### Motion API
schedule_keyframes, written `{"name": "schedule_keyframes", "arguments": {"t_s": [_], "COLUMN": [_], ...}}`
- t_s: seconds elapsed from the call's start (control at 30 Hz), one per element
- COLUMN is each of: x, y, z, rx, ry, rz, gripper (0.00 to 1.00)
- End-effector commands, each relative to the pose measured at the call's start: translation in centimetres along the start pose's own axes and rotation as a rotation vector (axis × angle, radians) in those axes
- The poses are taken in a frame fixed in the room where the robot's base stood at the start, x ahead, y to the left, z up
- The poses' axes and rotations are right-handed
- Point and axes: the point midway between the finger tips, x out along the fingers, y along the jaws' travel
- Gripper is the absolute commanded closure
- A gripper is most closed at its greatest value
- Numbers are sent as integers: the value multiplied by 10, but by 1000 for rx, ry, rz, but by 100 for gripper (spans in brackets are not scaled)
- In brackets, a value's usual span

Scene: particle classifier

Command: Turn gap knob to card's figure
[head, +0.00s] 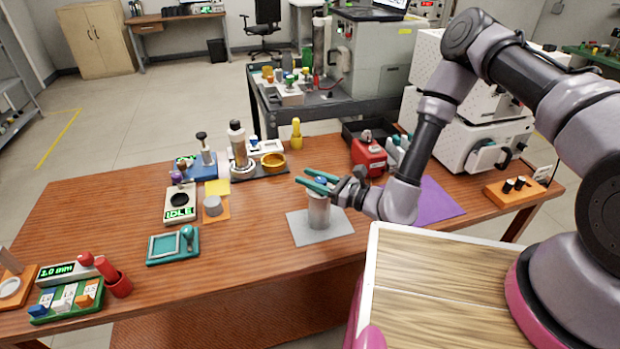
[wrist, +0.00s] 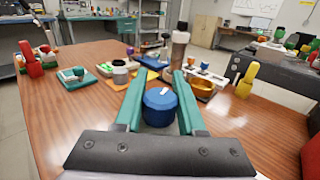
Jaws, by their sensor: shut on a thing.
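A grey cylinder (head: 319,212) stands upright on a grey plate (head: 322,233) near the table's front edge. A blue knob (head: 320,181) sits on its top. My gripper (head: 304,177) has its teal fingers around the knob, one on each side. In the wrist view the blue knob (wrist: 161,104) sits between the fingers, with a white mark on its top pointing roughly away from me.
A scale-like unit reading IDLE (head: 181,202) and a teal tray (head: 173,245) stand left of the cylinder. A red device (head: 369,157) and a purple mat (head: 428,202) are to the right. A yellow bottle (head: 296,135) stands behind. The tabletop just left of the plate is clear.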

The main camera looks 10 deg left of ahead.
Motion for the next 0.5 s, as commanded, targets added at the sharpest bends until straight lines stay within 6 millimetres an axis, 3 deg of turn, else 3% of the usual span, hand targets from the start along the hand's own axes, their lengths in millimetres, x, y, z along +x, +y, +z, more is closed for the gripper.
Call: {"name": "schedule_keyframes", "arguments": {"t_s": [0.33, 0.37, 0.4, 0.5], "x": [0, 0, 0, 0], "y": [0, 0, 0, 0], "z": [0, 0, 0, 0], "rx": [0, 0, 0, 0], "ry": [0, 0, 0, 0], "rz": [0, 0, 0, 0], "gripper": [100, 50, 34, 31]}}
